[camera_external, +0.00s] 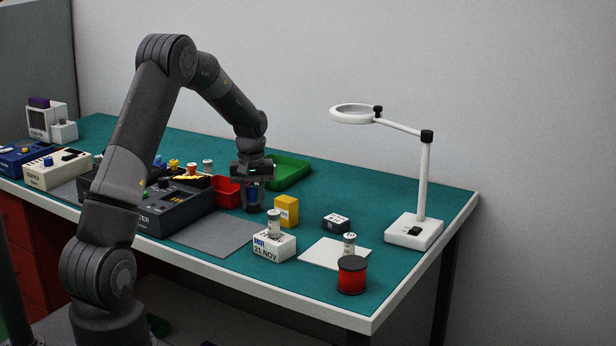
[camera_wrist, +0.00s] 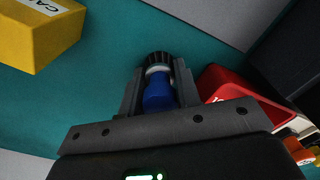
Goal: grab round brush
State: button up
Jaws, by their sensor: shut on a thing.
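The round brush (camera_wrist: 158,90) has a blue handle, a pale collar and a dark bristle end, and sits between my fingers in the wrist view. My gripper (camera_wrist: 159,88) is shut on its blue part. In the external view my gripper (camera_external: 254,187) points down over the green bench mat, and the blue of the brush (camera_external: 253,196) shows between its fingers. The brush's dark end is at or close to the mat; I cannot tell whether it touches.
A red bin (camera_external: 228,192) stands just left of my gripper, with a green tray (camera_external: 290,172) behind. A yellow box (camera_external: 286,211) stands close on the right. A white block (camera_external: 273,245) bears a small jar. A magnifier lamp (camera_external: 424,180) stands at the right.

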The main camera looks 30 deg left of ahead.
jog(key=shift+c, duration=1.3)
